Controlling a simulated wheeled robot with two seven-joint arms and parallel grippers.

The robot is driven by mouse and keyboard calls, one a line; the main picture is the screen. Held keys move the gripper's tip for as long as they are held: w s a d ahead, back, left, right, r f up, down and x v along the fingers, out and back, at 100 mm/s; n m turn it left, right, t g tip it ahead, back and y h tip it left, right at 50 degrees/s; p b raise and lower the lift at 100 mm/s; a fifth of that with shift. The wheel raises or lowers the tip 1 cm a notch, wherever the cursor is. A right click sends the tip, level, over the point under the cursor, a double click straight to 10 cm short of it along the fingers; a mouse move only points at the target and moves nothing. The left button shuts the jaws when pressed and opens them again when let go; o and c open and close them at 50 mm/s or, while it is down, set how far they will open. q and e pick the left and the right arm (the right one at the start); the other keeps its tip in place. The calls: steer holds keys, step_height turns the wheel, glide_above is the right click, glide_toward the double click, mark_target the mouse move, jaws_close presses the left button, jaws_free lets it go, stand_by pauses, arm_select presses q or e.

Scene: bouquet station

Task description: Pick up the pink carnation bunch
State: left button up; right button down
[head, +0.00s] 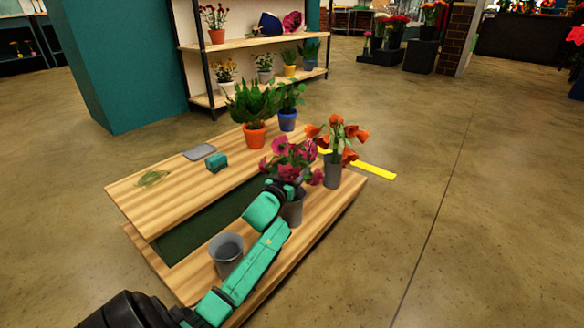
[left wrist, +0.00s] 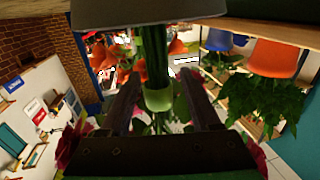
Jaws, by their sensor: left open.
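The pink carnation bunch (head: 291,158) stands upright in a grey vase (head: 294,210) at the bench's right side. In the left wrist view, which is upside down, its green stems (left wrist: 154,50) with a pale green band (left wrist: 158,98) run between the two dark fingers. Pink petals (left wrist: 68,147) show at the lower edge, and the vase (left wrist: 145,12) is at the top. My left gripper (left wrist: 160,98) is open around the stems; in the head view its fingers are mostly hidden by the blooms. My right gripper is not in view.
Orange flowers (head: 340,133) in another grey vase (head: 333,174) stand just behind right. An empty grey bucket (head: 226,256) is at the front of the wooden bench (head: 125,198). Potted plants (head: 255,134), a teal block (head: 216,162) and a grey plate (head: 199,152) are farther back.

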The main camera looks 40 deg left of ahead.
arm_select(q)
steer(key=shift+r, duration=0.1)
jaws_close()
